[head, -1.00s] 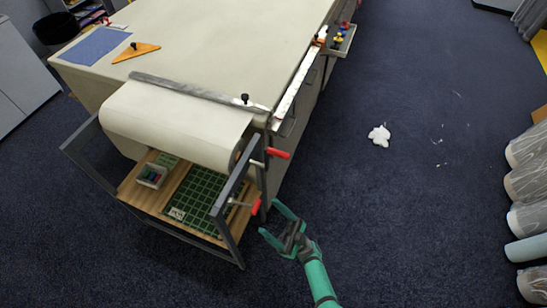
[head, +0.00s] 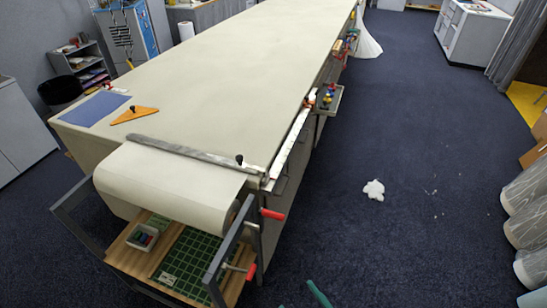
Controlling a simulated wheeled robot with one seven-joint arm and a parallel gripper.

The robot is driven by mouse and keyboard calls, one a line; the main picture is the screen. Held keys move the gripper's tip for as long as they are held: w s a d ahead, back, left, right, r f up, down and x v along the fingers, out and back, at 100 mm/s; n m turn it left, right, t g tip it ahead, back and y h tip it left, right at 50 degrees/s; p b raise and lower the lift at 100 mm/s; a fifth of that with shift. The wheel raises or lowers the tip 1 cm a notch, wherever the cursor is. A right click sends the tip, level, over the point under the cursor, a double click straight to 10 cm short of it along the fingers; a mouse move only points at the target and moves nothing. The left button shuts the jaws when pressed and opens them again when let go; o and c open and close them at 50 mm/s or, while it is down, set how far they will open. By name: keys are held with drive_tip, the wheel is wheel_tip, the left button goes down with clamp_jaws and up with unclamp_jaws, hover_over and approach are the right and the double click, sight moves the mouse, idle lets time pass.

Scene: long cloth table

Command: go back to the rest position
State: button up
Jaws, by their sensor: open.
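My gripper (head: 296,296) shows only at the bottom edge of the head view. One teal finger and a small bit of the other are visible, set apart, with nothing seen between them. The rest of my gripper and arm is below the picture. It is to the right of the table's near end, beside the red-handled clamp (head: 251,271) on the grey frame.
The long cloth table (head: 225,80) runs away from me, with a fabric roll (head: 165,187) at its near end. A wooden shelf (head: 120,256) with a green cutting mat (head: 187,262) sits below. A white scrap (head: 374,190) lies on open carpet to the right.

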drive_tip(key=s+a+r+m+h, duration=0.1)
drive_tip(key=s+a+m+h, duration=0.1)
drive_tip(key=s+h, duration=0.3)
drive_tip(key=s+a+r+m+g+h, duration=0.1)
drive_tip(key=s+a+r+m+h, duration=0.1)
drive_tip(key=s+a+m+h, duration=0.1)
drive_tip(key=s+a+r+m+g+h, duration=0.1)
drive_tip(key=s+a+m+h, duration=0.1)
drive_tip(key=s+m+h, duration=0.2)
drive_tip(key=shift+s+a+r+h, duration=0.2)
drive_tip(key=shift+s+a+h, duration=0.2)
drive_tip(key=shift+s+h, duration=1.65)
drive_tip(key=shift+s+y, duration=0.4)
drive_tip(key=shift+y, duration=0.05)
